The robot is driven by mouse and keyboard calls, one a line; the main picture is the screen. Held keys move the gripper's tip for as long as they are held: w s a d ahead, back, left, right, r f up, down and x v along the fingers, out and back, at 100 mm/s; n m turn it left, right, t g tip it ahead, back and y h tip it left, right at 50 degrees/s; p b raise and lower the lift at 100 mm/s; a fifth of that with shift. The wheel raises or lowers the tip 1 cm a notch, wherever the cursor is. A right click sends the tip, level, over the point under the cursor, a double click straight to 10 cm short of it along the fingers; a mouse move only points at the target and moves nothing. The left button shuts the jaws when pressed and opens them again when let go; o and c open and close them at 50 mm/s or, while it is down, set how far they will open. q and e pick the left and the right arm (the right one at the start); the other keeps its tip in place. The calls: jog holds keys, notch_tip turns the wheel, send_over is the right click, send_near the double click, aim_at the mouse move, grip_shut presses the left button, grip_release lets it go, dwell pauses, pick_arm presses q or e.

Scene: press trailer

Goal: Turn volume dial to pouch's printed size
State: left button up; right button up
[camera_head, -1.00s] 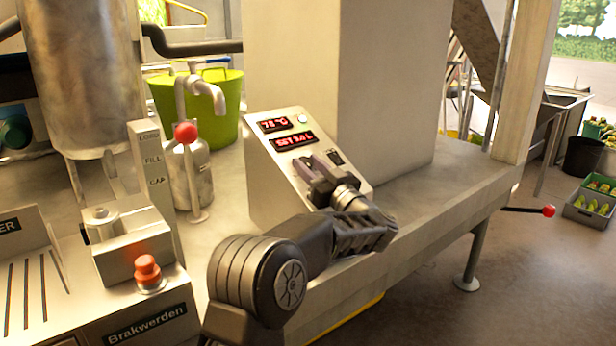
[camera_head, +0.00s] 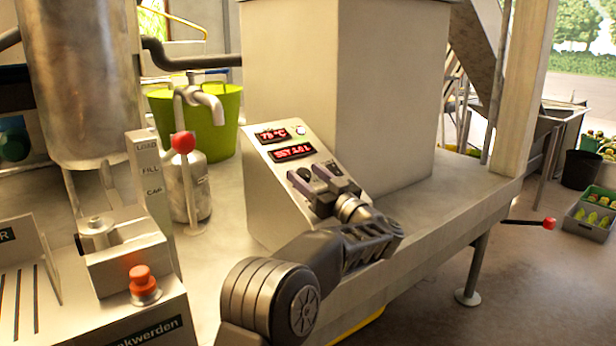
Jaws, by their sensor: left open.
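A sloped grey control panel (camera_head: 262,190) stands on the bench at the middle, with two red displays. The upper display (camera_head: 271,136) reads about 78 °C. The lower display (camera_head: 293,152) starts with SET and ends in L; its first digit is too blurred to be sure of. My left gripper (camera_head: 311,184) is open at the panel's lower face, below the lower display. Its fingers cover the spot, so I cannot clearly make out the volume dial or whether they touch it. No pouch with a readable size shows. My right gripper is not in view.
A station with a red button (camera_head: 143,283) and a lever with a red knob (camera_head: 183,142) stand at left. A green bucket (camera_head: 222,130) is behind. A large grey housing (camera_head: 385,100) rises behind the panel. A red-tipped lever (camera_head: 549,223) sticks out at right.

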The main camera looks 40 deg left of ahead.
pick_arm(q)
jog(key=shift+d, duration=0.15)
jog(key=shift+s+d+f, duration=0.1)
jog(key=shift+d+f, duration=0.15)
jog(key=shift+d, duration=0.3)
jog(key=b+v, duration=0.1)
jog(key=v, duration=0.4)
jog(key=shift+s+d, duration=0.1)
jog(key=shift+d, duration=0.05)
jog(key=shift+s+d+f, duration=0.1)
jog(key=shift+s+d, duration=0.15)
jog(key=shift+d, duration=0.2)
